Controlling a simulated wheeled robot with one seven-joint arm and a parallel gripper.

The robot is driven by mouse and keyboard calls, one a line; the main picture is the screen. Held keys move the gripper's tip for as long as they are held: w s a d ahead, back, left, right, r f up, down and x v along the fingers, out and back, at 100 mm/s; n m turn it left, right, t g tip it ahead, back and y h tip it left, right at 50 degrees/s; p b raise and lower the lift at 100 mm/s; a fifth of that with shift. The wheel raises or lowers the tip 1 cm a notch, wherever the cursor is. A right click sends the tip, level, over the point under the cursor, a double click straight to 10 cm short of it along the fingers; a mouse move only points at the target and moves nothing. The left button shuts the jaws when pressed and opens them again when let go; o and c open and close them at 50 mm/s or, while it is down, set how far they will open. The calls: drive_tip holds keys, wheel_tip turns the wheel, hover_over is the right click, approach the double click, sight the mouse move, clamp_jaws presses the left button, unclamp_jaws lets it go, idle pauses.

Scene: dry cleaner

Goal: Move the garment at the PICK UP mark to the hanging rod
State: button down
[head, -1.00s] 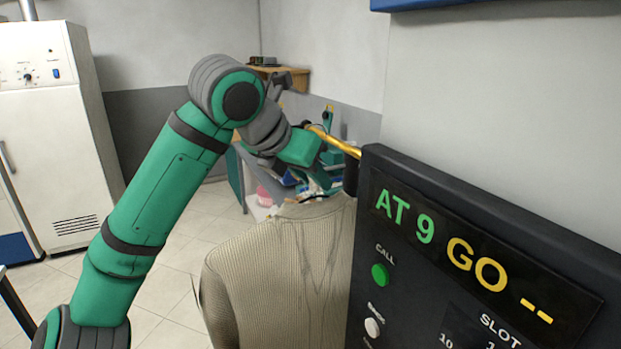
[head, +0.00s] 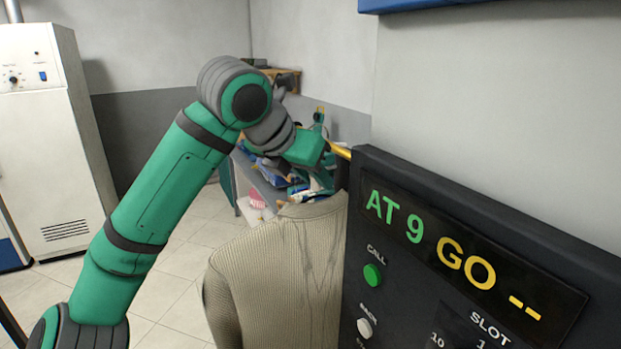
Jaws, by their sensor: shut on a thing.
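A beige ribbed garment (head: 275,275) hangs upright below my gripper (head: 318,180) in the middle of the head view. My gripper is shut at the top of the garment, by its collar; the hanger and fingertips are mostly hidden by the gripper body and clutter behind. The garment's right side passes behind the dark control panel (head: 470,255). A short yellow bar (head: 341,151) shows between my gripper and the panel. I cannot tell if it is the hanging rod or the PICK UP mark's rail. No PICK UP mark shows.
The control panel fills the right, close to the garment, and reads "AT 9 GO --" with a green CALL button (head: 373,275). A cluttered table (head: 262,183) stands behind. A white cabinet (head: 52,140) stands at left. Tiled floor (head: 165,290) is open between.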

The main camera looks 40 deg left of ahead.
drive_tip(key=shift+w+d, duration=0.35)
drive_tip(key=shift+w, duration=0.55)
drive_tip(key=shift+w+d, duration=0.35)
drive_tip(key=shift+w, duration=0.5)
drive_tip(key=shift+f, duration=0.15)
drive_tip(key=shift+f, duration=1.4)
drive_tip(key=shift+w+f, duration=0.1)
drive_tip(key=shift+f, duration=0.1)
drive_tip(key=shift+a, duration=0.15)
drive_tip(key=c, duration=1.5)
unclamp_jaws()
drive_tip(key=shift+o, duration=0.2)
drive_tip(key=shift+d, duration=0.2)
